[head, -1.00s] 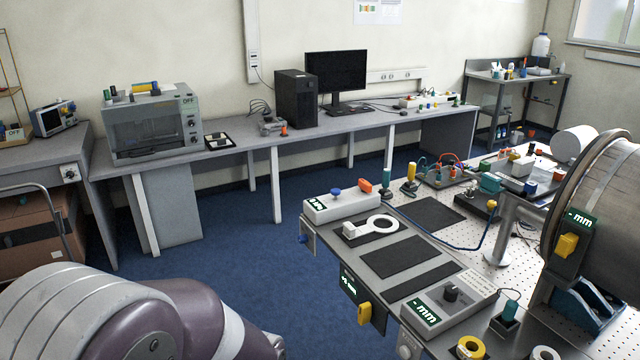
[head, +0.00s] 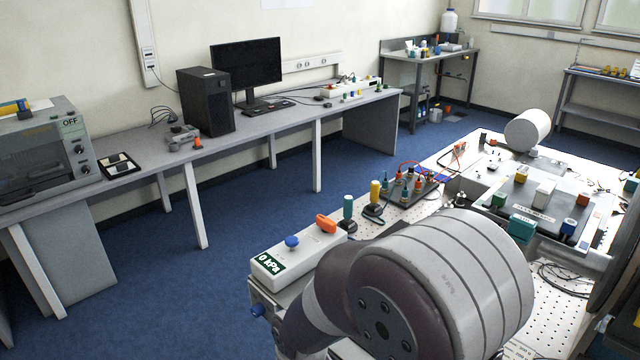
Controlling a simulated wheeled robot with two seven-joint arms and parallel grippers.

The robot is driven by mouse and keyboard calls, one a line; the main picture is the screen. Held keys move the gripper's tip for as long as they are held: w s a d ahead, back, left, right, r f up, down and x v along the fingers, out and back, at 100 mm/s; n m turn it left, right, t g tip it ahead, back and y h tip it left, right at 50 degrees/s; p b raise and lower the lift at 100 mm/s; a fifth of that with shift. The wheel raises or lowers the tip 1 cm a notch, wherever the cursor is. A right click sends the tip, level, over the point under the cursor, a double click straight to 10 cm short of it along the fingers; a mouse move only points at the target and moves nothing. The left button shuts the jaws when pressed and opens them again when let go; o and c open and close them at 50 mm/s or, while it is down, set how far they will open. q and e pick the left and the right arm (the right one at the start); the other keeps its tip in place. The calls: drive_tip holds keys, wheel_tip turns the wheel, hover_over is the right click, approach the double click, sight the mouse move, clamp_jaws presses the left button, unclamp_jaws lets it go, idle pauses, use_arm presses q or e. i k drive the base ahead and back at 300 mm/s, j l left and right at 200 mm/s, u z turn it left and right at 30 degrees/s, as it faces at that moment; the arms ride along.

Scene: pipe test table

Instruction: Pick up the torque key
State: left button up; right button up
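I cannot tell for sure which thing is the torque key. Two upright handled tools stand at the left edge of the pipe test table: one with a green handle (head: 348,209) and one with a yellow handle (head: 375,194), each on a dark base. Either might be the key. One of my arms crosses the front middle of the head view and hides much of the table's near part. Neither of my grippers shows in the head view.
A white box reading 0 kPa (head: 296,250), with a blue knob and an orange lever, stands at the table's near left. A board with coloured fittings (head: 409,188) lies behind the handles. A bench with a computer (head: 204,101) runs along the wall. Blue floor lies between.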

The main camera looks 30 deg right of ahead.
sight(347, 223)
drive_tip(key=i+z, duration=0.15)
drive_tip(key=i, duration=0.35)
drive_tip(key=i+j+z, duration=0.15)
drive_tip(key=i, duration=0.3)
drive_tip(key=i+j+z, duration=0.15)
drive_tip(key=i, duration=0.35)
drive_tip(key=i+j+z, duration=0.15)
drive_tip(key=i, duration=0.3)
drive_tip(key=i+j+z, duration=0.15)
drive_tip(key=i+j, duration=0.25)
drive_tip(key=i+l, duration=0.05)
drive_tip(key=i, duration=0.05)
